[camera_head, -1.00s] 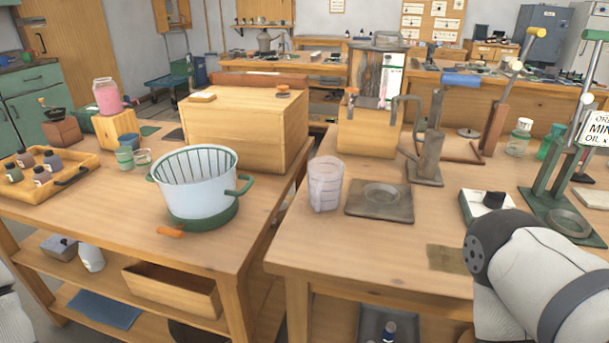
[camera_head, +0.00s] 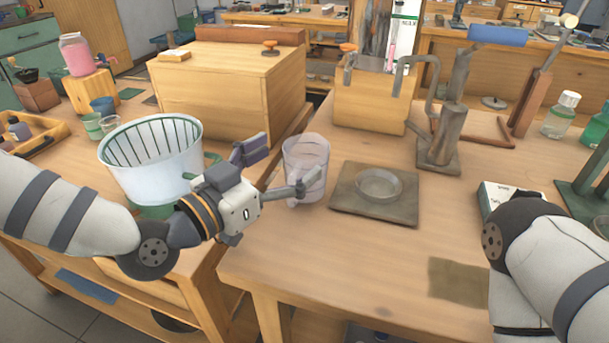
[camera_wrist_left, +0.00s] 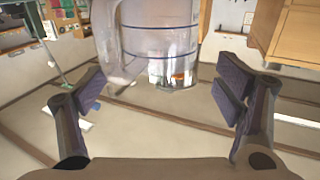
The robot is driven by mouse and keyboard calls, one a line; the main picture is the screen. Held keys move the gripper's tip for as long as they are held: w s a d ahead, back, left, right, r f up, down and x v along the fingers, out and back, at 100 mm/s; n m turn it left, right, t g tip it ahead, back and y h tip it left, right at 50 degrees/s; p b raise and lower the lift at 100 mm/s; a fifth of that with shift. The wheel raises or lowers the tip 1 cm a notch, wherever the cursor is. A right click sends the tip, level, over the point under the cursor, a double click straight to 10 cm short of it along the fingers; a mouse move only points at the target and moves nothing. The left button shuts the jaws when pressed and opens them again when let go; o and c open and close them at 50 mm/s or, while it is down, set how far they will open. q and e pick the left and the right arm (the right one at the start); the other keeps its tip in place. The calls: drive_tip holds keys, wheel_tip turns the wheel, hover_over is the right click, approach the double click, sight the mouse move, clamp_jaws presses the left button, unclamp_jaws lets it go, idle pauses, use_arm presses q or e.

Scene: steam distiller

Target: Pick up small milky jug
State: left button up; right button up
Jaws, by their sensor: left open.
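The small milky jug (camera_head: 306,158) is a translucent, whitish vessel standing upright near the left edge of the right-hand table. My left gripper (camera_head: 280,167) is open beside it, on its left in the head view, and one finger overlaps the jug's lower part there. In the left wrist view, the jug (camera_wrist_left: 172,42) with dark ring lines is ahead of the open left gripper (camera_wrist_left: 160,97), roughly between the spread fingers. Its handle shows on the left there. Contact cannot be told. My right arm shows at the right, but its gripper is out of view.
A square metal plate with a shallow dish (camera_head: 378,188) lies just right of the jug. A white-and-green pot (camera_head: 152,160) stands left, partly behind my left arm. A wooden box (camera_head: 232,85) and a metal stand (camera_head: 441,143) are behind. The table front is mostly clear.

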sight(301, 153)
use_arm(q)
drive_tip(key=x, duration=0.4)
drive_tip(key=shift+d, duration=0.1)
drive_tip(key=c, duration=1.6)
